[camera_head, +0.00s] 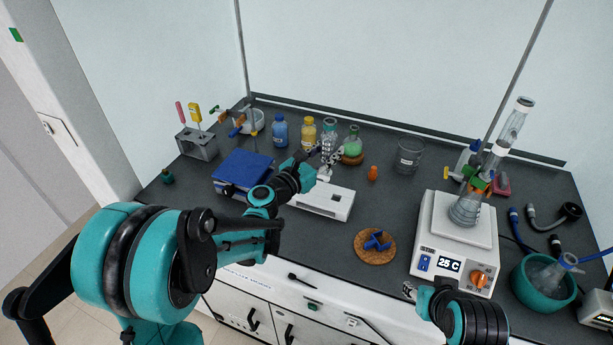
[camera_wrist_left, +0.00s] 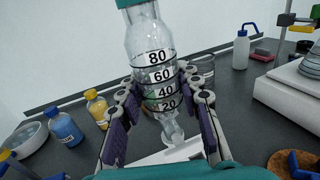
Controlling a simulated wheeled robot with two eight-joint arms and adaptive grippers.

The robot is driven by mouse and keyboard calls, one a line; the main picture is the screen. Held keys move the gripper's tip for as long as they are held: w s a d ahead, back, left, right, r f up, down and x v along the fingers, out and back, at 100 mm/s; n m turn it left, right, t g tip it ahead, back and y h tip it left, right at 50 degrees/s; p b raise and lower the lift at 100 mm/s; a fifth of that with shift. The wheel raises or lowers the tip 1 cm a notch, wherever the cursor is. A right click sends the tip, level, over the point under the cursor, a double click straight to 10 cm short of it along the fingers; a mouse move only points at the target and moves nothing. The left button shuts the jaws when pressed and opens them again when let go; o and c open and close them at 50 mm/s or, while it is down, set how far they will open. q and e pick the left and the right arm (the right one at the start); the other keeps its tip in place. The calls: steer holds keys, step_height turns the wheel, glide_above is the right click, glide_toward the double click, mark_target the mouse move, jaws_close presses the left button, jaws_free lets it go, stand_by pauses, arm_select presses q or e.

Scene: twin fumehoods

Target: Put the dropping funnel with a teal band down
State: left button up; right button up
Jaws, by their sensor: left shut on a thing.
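The dropping funnel (camera_wrist_left: 158,62) is clear glass with a teal band at its top and black graduations 20 to 80. In the left wrist view it stands slightly tilted between the fingers of my left gripper (camera_wrist_left: 163,100), which is shut on it. Its narrow stem points down over a white surface (camera_wrist_left: 165,155); I cannot tell whether it touches. In the head view the funnel (camera_head: 328,126) is partly hidden by my left gripper (camera_head: 324,158), above the back of a white device (camera_head: 330,204). My right gripper (camera_head: 411,291) is low at the bench's front edge; its fingers are unclear.
Blue (camera_head: 280,131) and yellow (camera_head: 308,132) bottles, a green-liquid flask (camera_head: 352,146) and a beaker (camera_head: 408,157) stand behind. An orange stopper (camera_head: 373,173) is to the right. A cork mat (camera_head: 365,256) and a hotplate (camera_head: 424,238) stand farther right. Bare bench (camera_head: 385,205) lies between.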

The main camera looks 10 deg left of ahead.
step_height(320, 180, down, 4)
steer(key=b, duration=0.3)
steer(key=shift+f+b, duration=0.1)
steer(key=shift+b, duration=0.2)
arm_select(q)
steer(key=w+a+f, duration=0.1)
steer(key=a+f, duration=0.5)
steer(key=f, duration=0.2)
steer(key=shift+w+a, duration=0.15)
steer(key=shift+w, duration=0.1)
steer(key=shift+f+b, duration=0.6)
steer(key=shift+b, duration=0.1)
arm_select(e)
steer(key=shift+f, duration=0.7)
arm_select(q)
steer(key=o, duration=1.1)
arm_select(e)
steer(key=shift+r, duration=0.1)
